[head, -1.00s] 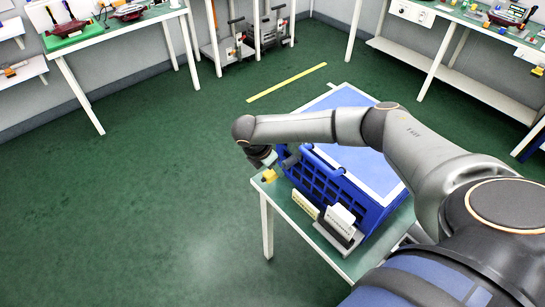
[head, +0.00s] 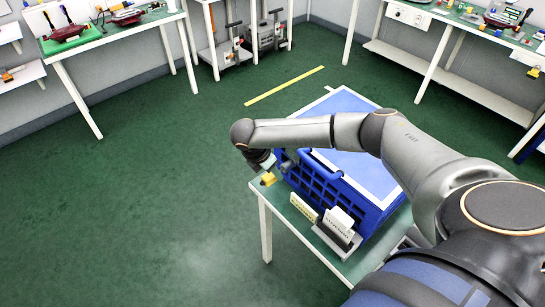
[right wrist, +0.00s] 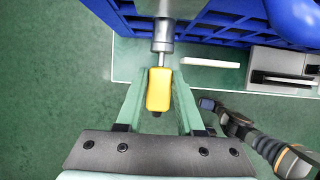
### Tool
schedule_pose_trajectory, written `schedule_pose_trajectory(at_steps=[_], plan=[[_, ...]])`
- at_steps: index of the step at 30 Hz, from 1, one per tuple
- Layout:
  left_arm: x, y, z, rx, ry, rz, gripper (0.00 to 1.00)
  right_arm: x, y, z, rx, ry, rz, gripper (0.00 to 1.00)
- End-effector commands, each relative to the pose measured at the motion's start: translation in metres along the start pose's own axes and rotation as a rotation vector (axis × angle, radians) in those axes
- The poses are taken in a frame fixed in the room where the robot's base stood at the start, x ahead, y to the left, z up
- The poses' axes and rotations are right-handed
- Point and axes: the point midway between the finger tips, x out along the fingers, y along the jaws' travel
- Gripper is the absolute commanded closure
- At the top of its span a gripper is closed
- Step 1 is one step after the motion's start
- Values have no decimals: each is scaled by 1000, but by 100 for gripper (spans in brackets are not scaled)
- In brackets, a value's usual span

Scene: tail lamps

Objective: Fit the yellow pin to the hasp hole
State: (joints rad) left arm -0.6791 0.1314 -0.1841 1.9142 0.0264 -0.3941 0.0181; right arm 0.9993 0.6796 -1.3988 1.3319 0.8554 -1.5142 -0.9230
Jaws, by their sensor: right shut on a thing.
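The yellow pin (right wrist: 158,90) sits between the green fingers of my right gripper (right wrist: 160,95) in the right wrist view, and the gripper is shut on it. A grey metal shaft (right wrist: 162,45) runs from the pin's yellow part up to the blue crate (right wrist: 215,28). I cannot tell how much of this shaft is pin and how much is hasp. In the head view the yellow pin (head: 268,179) shows beside the near left corner of the crate (head: 325,185), just below my right wrist. The hasp hole itself cannot be made out. My left gripper is out of view.
The crate stands on a small green-topped table (head: 283,208). A cream label block (head: 304,207) and a grey holder with white cards (head: 337,232) stand in front of it. Benches with tools line the back. The floor at left is clear.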

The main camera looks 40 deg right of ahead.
Motion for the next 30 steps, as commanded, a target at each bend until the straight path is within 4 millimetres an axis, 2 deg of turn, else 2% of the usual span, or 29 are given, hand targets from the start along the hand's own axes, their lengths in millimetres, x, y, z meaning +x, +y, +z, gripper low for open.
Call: schedule_pose_trajectory(at_steps=[15,24,25,30], plan=[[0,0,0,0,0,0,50,7,0,16,2,0,0,100],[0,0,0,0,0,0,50,7,0,16,1,0,0,100],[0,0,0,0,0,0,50,7,0,16,1,0,0,60],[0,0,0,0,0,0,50,6,0,16,1,0,0,41]])
